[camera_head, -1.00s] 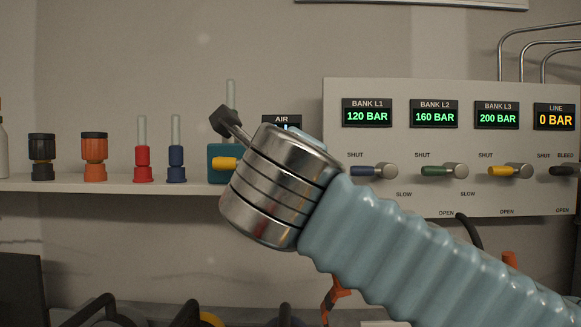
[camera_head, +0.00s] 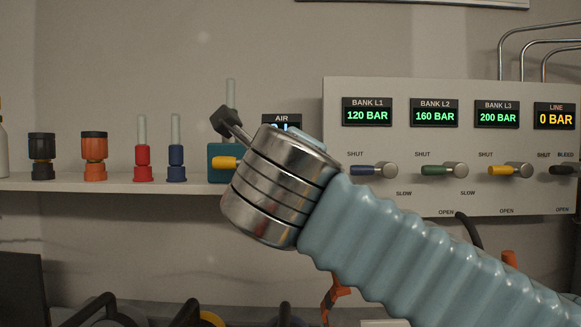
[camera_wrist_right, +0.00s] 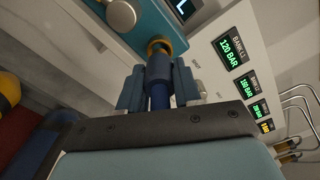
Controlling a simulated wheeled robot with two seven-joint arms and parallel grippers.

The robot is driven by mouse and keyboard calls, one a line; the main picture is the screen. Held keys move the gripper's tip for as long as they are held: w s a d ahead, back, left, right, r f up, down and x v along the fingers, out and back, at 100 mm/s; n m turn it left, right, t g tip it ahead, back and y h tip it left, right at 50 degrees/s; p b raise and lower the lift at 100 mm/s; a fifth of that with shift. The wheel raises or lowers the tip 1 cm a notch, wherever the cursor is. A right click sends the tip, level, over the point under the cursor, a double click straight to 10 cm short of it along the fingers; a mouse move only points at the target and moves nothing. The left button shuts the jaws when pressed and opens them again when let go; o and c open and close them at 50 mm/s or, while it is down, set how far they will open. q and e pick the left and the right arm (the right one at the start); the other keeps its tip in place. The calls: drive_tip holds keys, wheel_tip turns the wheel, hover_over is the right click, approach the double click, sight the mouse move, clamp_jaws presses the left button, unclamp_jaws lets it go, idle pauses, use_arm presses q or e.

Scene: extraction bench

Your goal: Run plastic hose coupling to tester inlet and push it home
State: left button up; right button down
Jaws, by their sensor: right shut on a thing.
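My right arm crosses the head view, and its wrist hides my right gripper and the coupling there. In the right wrist view my right gripper (camera_wrist_right: 158,90) is shut on a dark blue hose coupling (camera_wrist_right: 158,67). The coupling points at the brass-coloured ring of the tester inlet (camera_wrist_right: 160,46) and lines up with it. Its front end meets or overlaps the ring; I cannot tell how deep it sits. The teal tester (camera_head: 216,176) is mostly behind my wrist in the head view; its teal face (camera_wrist_right: 152,22) also shows in the wrist view. My left gripper is not in view.
A shelf (camera_head: 60,184) carries black (camera_head: 42,157), orange (camera_head: 94,157), red (camera_head: 143,163) and blue (camera_head: 176,163) fittings left of the tester. A valve panel (camera_head: 420,190) with several levers and displays stands at the right. Dark curved shapes lie below the shelf.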

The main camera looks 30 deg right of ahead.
drive_tip(key=shift+x, duration=1.45)
drive_tip(key=c, duration=0.7)
unclamp_jaws()
drive_tip(key=shift+s, duration=0.1)
drive_tip(key=v, duration=1.3)
drive_tip(key=shift+s+a+b, duration=0.15)
drive_tip(key=shift+s+b, duration=0.15)
drive_tip(key=shift+b, duration=0.05)
